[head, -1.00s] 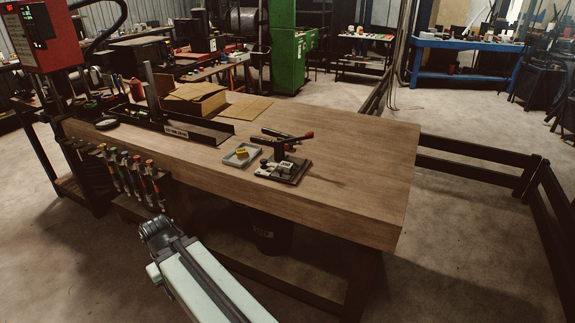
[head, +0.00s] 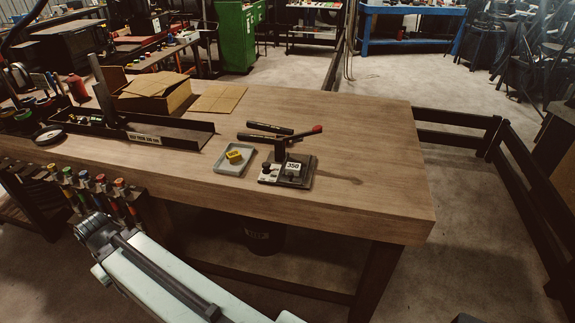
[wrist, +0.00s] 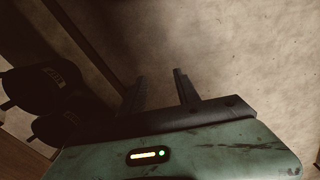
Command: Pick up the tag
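A small yellow piece with dark marks, which looks like the tag (head: 235,157), lies in a shallow grey tray (head: 223,167) on the wooden bench. My gripper (wrist: 160,74) shows in the wrist view with its two fingers apart and nothing between them. It points at bare floor, away from the tag. In the head view my arm is in front of the bench, low and to the left of the tray, and the fingers cannot be made out there.
A black hand press (head: 287,170) with a red-tipped lever and a "350" label stands right of the tray. A long dark trough (head: 170,139) and a cardboard box (head: 155,95) are at left. Coloured-handled tools (head: 100,185) hang at the bench's front edge. The bench's right end is clear.

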